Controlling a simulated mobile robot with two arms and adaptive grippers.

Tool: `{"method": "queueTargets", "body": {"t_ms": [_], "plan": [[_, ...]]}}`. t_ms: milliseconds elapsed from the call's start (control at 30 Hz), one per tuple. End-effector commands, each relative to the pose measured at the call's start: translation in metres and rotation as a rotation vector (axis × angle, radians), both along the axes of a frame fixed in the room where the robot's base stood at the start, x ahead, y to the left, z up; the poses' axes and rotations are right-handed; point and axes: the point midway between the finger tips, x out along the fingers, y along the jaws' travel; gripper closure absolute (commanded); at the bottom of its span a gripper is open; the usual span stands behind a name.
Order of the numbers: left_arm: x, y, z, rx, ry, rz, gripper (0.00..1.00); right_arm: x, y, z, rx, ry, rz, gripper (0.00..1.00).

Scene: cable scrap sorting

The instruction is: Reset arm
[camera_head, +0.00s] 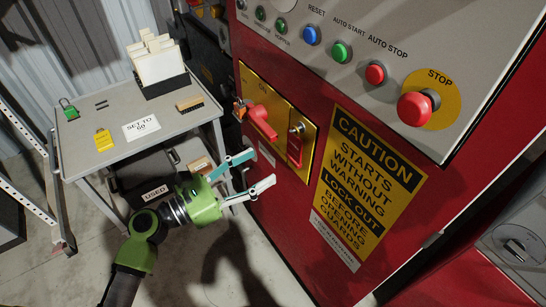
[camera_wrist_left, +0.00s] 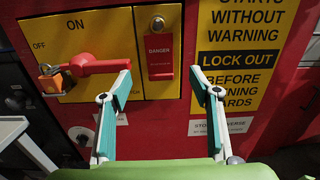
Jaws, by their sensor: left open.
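My left gripper (camera_head: 263,167) is open and empty in front of the red machine, below the yellow switch plate (camera_head: 250,88). In the left wrist view its two fingers (camera_wrist_left: 161,90) are spread wide with nothing between them. The red rotary handle (camera_wrist_left: 100,67) lies roughly level on the plate, above the left finger and apart from it as far as I can tell. An orange padlock (camera_wrist_left: 50,82) hangs at the plate's left side, by the handle. A red danger tag (camera_wrist_left: 159,57) hangs right of the handle. My right gripper is not in view.
A grey cart (camera_head: 88,152) at the left holds a card rack (camera_head: 160,64), a green padlock (camera_head: 68,110), a yellow tag (camera_head: 103,140) and a brush (camera_head: 190,104). The red stop button (camera_head: 414,108) is on the upper panel. Floor shows below the arm.

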Motion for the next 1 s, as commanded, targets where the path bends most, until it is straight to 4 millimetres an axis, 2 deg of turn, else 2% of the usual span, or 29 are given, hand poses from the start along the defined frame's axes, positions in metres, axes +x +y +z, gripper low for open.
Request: {"method": "queueTargets", "body": {"t_ms": [133,400,467,533,567,667,700,767,800,867,900,1000], "plan": [[-0.011,0.015,-0.002,0.002,0.001,0.0,0.43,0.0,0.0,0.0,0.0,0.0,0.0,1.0],[-0.015,0.021,-0.003,0.003,0.0,0.001,0.43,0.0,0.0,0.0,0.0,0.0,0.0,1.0],[-0.013,0.022,-0.011,0.024,-0.001,0.01,0.43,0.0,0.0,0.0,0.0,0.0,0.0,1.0],[-0.009,0.025,-0.032,0.08,-0.004,0.032,0.43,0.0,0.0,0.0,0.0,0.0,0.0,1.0],[-0.007,0.028,-0.046,0.116,-0.005,0.045,0.43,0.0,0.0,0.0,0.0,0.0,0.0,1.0],[-0.001,0.039,-0.107,0.293,-0.018,0.089,0.43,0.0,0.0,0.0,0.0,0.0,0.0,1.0],[-0.001,0.045,-0.137,0.381,-0.026,0.101,0.43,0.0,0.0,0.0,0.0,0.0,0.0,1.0],[-0.004,0.056,-0.183,0.526,-0.04,0.107,0.43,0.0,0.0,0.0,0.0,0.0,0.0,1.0],[-0.009,0.062,-0.213,0.622,-0.05,0.099,0.43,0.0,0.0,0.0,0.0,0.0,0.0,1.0],[-0.021,0.073,-0.257,0.767,-0.068,0.076,0.43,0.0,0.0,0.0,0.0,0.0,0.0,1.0],[-0.03,0.081,-0.286,0.866,-0.081,0.049,0.43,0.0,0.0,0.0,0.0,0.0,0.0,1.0],[-0.061,0.099,-0.353,1.107,-0.127,-0.05,0.43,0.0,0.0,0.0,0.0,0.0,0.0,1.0]]}}
